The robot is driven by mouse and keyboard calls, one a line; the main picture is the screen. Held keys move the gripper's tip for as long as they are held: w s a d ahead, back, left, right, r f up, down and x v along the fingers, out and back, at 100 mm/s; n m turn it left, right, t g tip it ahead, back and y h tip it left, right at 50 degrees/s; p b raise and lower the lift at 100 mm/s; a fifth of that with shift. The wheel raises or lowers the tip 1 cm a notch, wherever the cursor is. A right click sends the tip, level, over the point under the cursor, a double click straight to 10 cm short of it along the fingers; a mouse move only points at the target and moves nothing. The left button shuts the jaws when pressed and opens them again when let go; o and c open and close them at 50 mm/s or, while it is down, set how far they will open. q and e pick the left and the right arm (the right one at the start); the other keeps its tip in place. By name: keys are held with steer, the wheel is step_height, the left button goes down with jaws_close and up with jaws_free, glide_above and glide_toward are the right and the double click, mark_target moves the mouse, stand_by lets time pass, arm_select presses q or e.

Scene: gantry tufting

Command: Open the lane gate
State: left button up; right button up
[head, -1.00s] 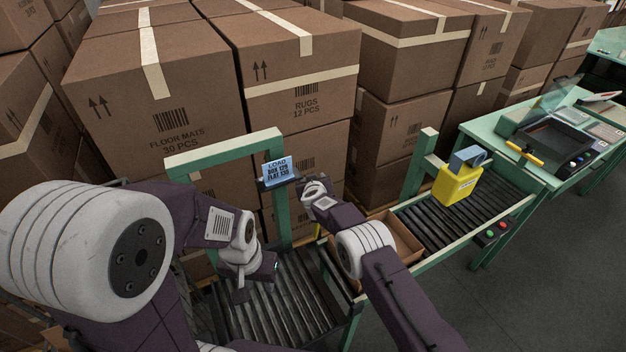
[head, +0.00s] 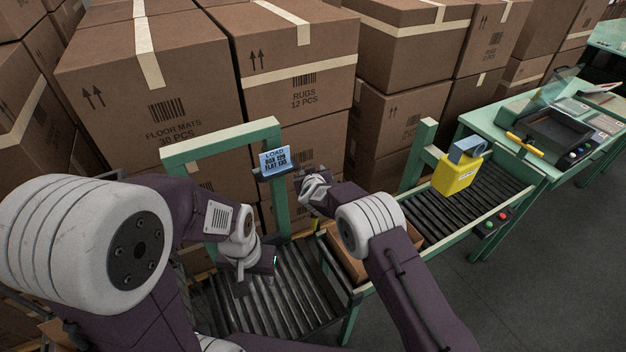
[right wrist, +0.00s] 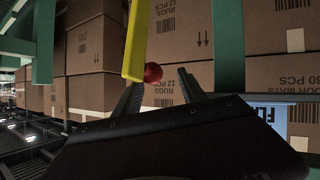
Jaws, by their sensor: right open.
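The lane gate shows in the right wrist view as a yellow bar (right wrist: 138,40) with a red knob (right wrist: 153,72) at its lower end. My right gripper (right wrist: 160,84) is open, with the knob in view between its two fingertips; I cannot tell whether they touch it. In the head view only a sliver of yellow shows below the right wrist, and the right fingers are hard to make out. My left gripper (head: 241,286) hangs over the roller conveyor (head: 290,295); its jaw gap cannot be made out.
An open carton (head: 345,262) sits partly behind my right arm. A yellow box unit (head: 458,175) overhangs the farther rollers. Stacked cartons (head: 150,75) wall off the back.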

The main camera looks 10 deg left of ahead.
steer(key=shift+b+v, duration=0.95)
steer(key=shift+v, duration=1.5)
